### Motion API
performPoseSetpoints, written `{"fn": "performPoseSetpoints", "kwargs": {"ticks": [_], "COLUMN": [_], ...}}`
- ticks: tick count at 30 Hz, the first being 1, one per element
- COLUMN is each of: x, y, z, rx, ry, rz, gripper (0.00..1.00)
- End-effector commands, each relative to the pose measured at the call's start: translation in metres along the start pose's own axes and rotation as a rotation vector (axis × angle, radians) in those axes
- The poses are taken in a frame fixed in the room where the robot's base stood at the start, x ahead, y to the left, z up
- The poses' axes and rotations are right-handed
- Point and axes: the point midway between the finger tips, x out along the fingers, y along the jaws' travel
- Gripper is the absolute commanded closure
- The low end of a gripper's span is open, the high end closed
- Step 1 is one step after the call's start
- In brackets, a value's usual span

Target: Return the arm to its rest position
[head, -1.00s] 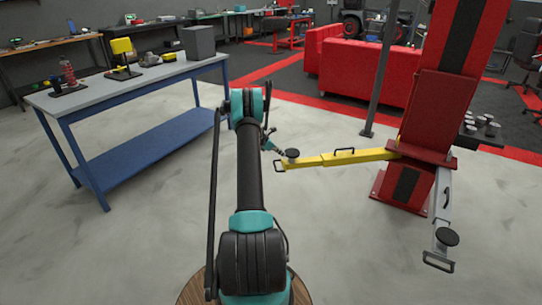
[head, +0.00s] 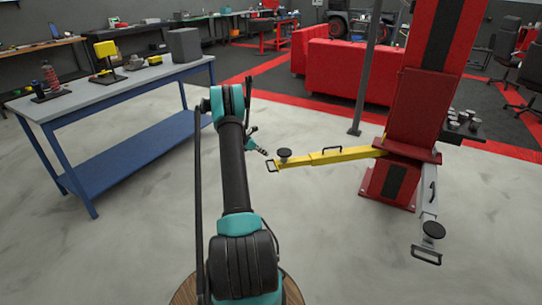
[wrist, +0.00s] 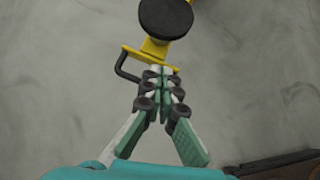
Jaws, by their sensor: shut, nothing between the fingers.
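My arm stretches forward up the middle of the head view, black with teal joints. My gripper (head: 262,151) is small there, just left of the tip of the yellow lift arm (head: 325,156). In the wrist view my gripper (wrist: 160,70) has its teal fingers together, with nothing between them. Beyond the fingertips in that view are the yellow lift arm's end (wrist: 153,50), its black handle (wrist: 126,66) and its round black pad (wrist: 165,16). The fingertips overlap the yellow end in the picture; I cannot tell whether they touch it.
The red lift post (head: 425,100) stands at right, with a grey lift arm (head: 429,205) pointing toward the front. A blue-framed workbench (head: 110,90) stands at left. A red sofa (head: 345,70) is behind. Concrete floor lies open between bench and lift.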

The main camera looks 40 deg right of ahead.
Motion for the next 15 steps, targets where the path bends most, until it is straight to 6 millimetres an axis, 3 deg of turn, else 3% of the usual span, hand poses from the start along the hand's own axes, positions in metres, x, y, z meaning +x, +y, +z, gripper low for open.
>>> {"fn": "performPoseSetpoints", "kwargs": {"ticks": [6,15], "x": [-0.045,-0.071], "y": [0.001,0.0], "z": [-0.001,0.0], "rx": [-0.002,0.0], "ry": [0.0,0.0], "rz": [0.001,0.0], "gripper": [1.0,1.0]}}
